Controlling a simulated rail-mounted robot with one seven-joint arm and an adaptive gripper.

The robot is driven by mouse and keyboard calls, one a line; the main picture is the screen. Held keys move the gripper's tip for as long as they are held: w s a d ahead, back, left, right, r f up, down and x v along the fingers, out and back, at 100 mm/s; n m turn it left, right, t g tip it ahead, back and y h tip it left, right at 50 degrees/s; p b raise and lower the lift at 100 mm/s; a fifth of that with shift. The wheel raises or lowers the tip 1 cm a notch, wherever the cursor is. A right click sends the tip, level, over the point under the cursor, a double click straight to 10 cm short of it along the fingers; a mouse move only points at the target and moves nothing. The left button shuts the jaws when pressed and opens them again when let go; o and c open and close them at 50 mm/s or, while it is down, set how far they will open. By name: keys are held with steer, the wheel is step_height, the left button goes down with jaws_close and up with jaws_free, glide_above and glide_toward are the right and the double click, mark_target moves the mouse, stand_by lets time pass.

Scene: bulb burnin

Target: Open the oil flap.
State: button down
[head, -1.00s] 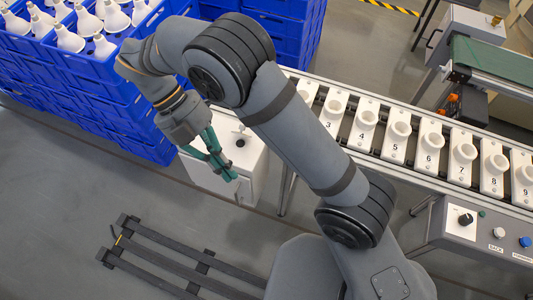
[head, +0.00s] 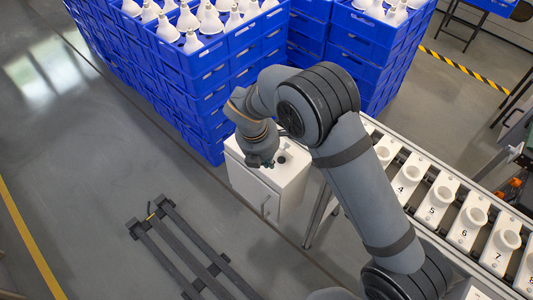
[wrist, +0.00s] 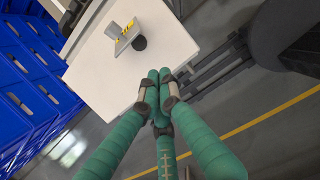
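A white cabinet (head: 262,192) stands on the floor, with a door and a handle on its front. The tips appear over the cabinet's edge, apart from the plate. In the head view my gripper (head: 262,163) hangs over the cabinet top and partly hides it.
Stacked blue crates (head: 215,85) holding white bulbs stand behind the cabinet. A conveyor (head: 440,200) with numbered white sockets runs along the right. A dark slatted frame (head: 190,250) lies on the floor in front. Open floor lies to the left.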

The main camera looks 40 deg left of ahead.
mark_target(273, 171)
steer(key=x, duration=0.3)
steer(key=shift+d+f, duration=0.1)
steer(key=shift+f, duration=0.2)
steer(key=w+r+p, duration=0.2)
steer(key=shift+w+d, duration=0.15)
steer(key=shift+w, duration=0.6)
steer(key=shift+r, duration=0.15)
steer(key=shift+w+r+p, duration=0.2)
steer(key=shift+p, duration=0.65)
steer(key=shift+g, duration=0.4)
steer(key=shift+w+r+p, duration=0.15)
steer(key=shift+p, duration=0.7)
